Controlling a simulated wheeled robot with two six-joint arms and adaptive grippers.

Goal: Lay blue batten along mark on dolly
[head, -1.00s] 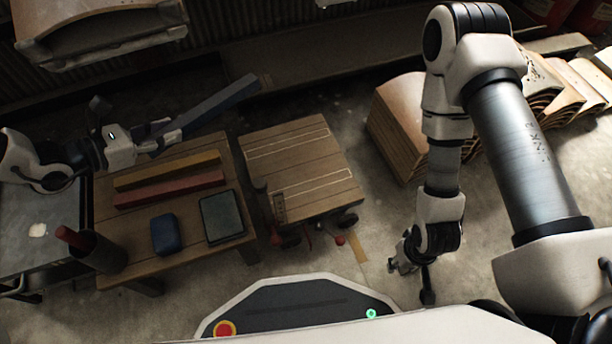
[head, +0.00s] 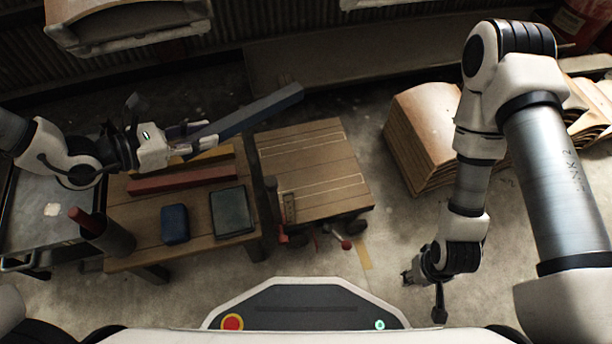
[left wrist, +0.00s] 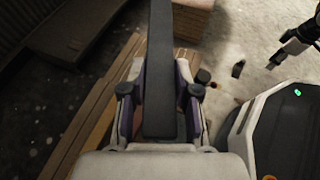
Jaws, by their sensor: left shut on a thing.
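My left gripper (head: 193,142) is shut on the blue batten (head: 250,113), which juts out up and to the right, above the floor behind the dolly. In the left wrist view the batten (left wrist: 161,70) runs straight ahead between the two fingers (left wrist: 160,108). The wooden dolly (head: 325,160) stands right of the work table, with pale marking lines (head: 330,184) across its top and nothing lying along them. The batten is held apart from the dolly top. My right gripper (head: 423,293) is empty, fingers apart, low over the floor at the right.
The wooden table (head: 145,250) bears a red batten (head: 182,179), a yellow batten (head: 205,160), a blue pouch (head: 174,224) and a dark tray (head: 232,211). Stacked curved boards (head: 425,135) stand right of the dolly.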

